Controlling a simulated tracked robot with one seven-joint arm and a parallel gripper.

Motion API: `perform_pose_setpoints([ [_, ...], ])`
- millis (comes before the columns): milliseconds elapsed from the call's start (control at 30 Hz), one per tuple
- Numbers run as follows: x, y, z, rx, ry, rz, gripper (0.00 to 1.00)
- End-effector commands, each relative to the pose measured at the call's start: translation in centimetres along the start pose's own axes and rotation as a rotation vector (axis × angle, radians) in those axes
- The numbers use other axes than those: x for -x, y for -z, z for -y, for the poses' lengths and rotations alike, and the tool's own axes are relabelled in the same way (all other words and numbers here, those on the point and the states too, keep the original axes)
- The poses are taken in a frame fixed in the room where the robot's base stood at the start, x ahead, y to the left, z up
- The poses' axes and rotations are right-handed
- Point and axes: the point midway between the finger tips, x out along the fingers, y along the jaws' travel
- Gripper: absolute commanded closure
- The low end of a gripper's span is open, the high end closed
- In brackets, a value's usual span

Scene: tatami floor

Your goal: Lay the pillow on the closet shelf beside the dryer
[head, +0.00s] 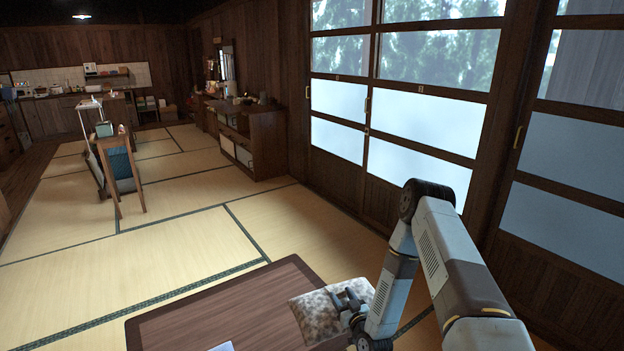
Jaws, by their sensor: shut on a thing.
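The pillow (318,314) is patterned in beige and grey and shows low in the head view, right of centre, by the right edge of a low brown table. My gripper (346,304) is shut on the pillow at its right side. My arm covers part of the pillow's right side. I cannot tell whether the pillow touches the table. I cannot make out the closet shelf or the dryer in this view.
The low table (215,302) fills the bottom centre, with a pale flat item (222,347) on it. Sliding glass doors (400,110) stand along the right. A wooden cabinet (245,135) stands farther back, and a chair (118,170) at left. Open tatami (180,235) lies between.

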Motion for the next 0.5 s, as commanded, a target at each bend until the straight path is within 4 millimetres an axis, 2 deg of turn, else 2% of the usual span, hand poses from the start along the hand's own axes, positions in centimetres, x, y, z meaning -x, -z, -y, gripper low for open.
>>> perform_pose_setpoints([
  [33,-0.2,1.6,-1.1,0.001,-0.026,-0.004,1.0],
  [100,-0.3,3.4,-2.4,0.001,-0.061,-0.004,1.0],
  [500,0.9,13.1,-9.6,-0.001,-0.259,-0.004,1.0],
])
